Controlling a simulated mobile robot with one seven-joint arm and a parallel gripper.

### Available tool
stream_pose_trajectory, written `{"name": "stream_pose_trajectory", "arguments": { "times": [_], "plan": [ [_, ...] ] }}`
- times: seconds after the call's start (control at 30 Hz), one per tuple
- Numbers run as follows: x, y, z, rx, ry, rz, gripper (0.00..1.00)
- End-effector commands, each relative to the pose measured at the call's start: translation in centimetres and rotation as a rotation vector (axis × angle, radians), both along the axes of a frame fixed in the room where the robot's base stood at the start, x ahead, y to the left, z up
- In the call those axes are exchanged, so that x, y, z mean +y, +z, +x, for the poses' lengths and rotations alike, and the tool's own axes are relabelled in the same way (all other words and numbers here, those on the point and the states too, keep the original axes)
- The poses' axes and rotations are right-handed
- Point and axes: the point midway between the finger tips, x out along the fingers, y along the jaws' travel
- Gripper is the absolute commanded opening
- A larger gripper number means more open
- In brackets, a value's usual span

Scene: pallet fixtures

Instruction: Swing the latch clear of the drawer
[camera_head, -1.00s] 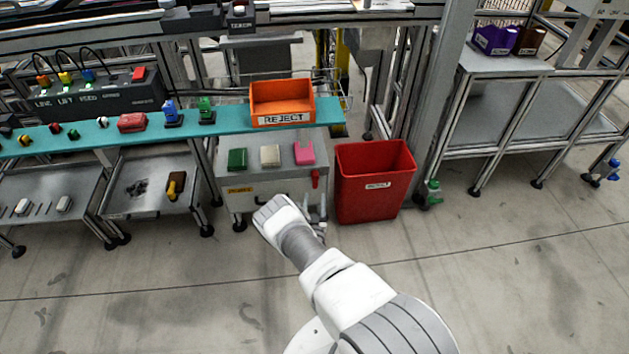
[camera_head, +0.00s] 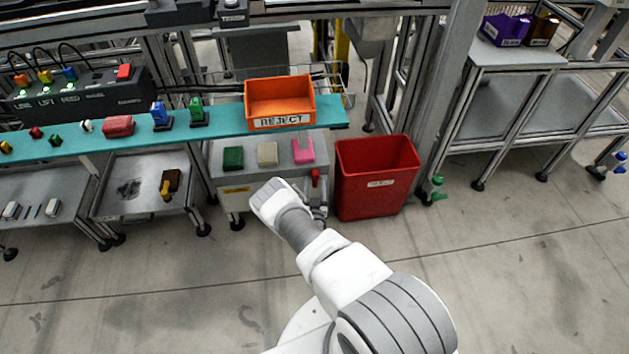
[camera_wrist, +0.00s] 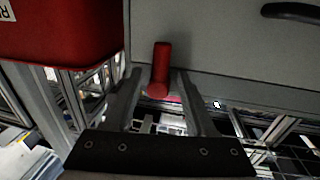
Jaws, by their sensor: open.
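The red latch (camera_head: 316,178) hangs at the right side of the grey drawer cabinet's front (camera_head: 236,204). In the wrist view the red latch (camera_wrist: 161,66) stands out from the grey drawer front (camera_wrist: 220,45), with a dark handle (camera_wrist: 295,12) at the upper right. My gripper (camera_wrist: 157,88) is open, with one finger on each side of the latch. I cannot tell whether either finger touches it. In the head view my gripper (camera_head: 318,208) is just below the latch and partly hidden by my wrist.
A red bin (camera_head: 375,180) stands close to the right of the cabinet. Green, white and pink blocks lie on the cabinet top. An orange REJECT tray (camera_head: 280,103) sits on the teal shelf (camera_head: 225,122) above. The floor in front is clear.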

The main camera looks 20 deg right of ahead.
Motion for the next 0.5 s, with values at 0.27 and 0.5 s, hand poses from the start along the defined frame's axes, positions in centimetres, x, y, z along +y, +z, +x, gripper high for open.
{"name": "stream_pose_trajectory", "arguments": {
  "times": [0.27, 0.5],
  "plan": [
    [-0.01, -0.01, -0.04, 0.0, 0.0, 0.0, 0.56],
    [-0.01, 0.0, -0.03, 0.0, 0.0, 0.0, 0.16]
  ]
}}
